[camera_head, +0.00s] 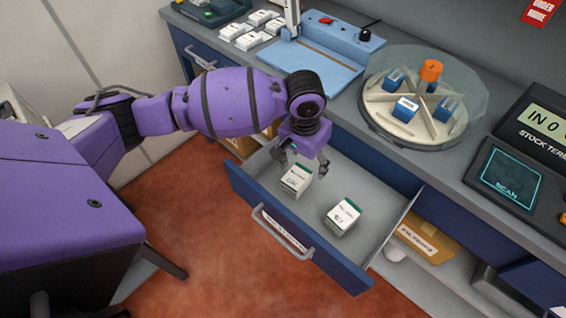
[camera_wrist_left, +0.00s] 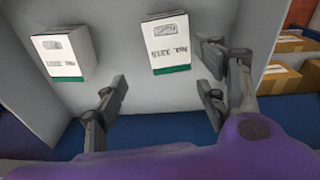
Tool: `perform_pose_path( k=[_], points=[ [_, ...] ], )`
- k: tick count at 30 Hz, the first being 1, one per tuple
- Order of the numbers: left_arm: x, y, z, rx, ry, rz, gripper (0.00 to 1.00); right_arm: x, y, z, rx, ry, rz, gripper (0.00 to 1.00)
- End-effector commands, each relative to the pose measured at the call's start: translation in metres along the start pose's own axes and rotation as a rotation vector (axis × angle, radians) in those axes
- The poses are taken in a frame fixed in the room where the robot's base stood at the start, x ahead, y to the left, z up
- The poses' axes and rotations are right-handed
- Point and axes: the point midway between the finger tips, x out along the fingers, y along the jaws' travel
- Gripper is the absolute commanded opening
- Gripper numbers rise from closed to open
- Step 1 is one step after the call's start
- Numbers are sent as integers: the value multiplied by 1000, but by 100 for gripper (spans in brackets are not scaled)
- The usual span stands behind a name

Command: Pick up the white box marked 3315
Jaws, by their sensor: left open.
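Two white boxes with green edges stand apart in the open drawer (camera_head: 268,220). One white box (camera_head: 296,180) is at the left in the head view, just below my left gripper (camera_head: 304,160). It also shows in the left wrist view (camera_wrist_left: 170,42), ahead of the open fingers (camera_wrist_left: 163,78) and roughly between them. Its dark print is too blurred to read as 3315 with certainty. The other white box (camera_head: 343,215) stands to the right in the head view and shows at the left in the wrist view (camera_wrist_left: 65,54). My left gripper is open and empty. My right gripper is out of view.
The drawer walls and front handle (camera_head: 283,233) surround the boxes. Above are the counter with a blue tray (camera_head: 318,70), a round carousel (camera_head: 420,140) holding blue boxes, and a scan terminal (camera_head: 512,178). A cardboard box (camera_head: 428,243) sits on a shelf at the right.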

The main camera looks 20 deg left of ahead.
Motion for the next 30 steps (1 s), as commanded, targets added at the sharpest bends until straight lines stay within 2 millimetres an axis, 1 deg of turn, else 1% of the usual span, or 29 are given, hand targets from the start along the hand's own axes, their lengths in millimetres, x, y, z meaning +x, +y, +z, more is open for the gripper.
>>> perform_pose_path(
  k=[1, 3, 6, 14, 22, 25, 30],
  points=[
    [-3, -6, 2, 15, -27, -19, 66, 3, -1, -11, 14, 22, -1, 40],
    [-1, -11, 9, 24, -63, -29, 66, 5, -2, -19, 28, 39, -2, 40],
    [5, -13, 14, 29, -87, -34, 66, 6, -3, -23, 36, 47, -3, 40],
    [34, -14, 17, 30, -89, -33, 66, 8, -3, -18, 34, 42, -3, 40],
    [72, -18, 20, 31, -86, -33, 66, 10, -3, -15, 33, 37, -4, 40],
    [78, -18, 20, 31, -84, -33, 66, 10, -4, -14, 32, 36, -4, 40],
    [78, -18, 19, 31, -82, -33, 66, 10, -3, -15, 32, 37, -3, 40]
  ],
)
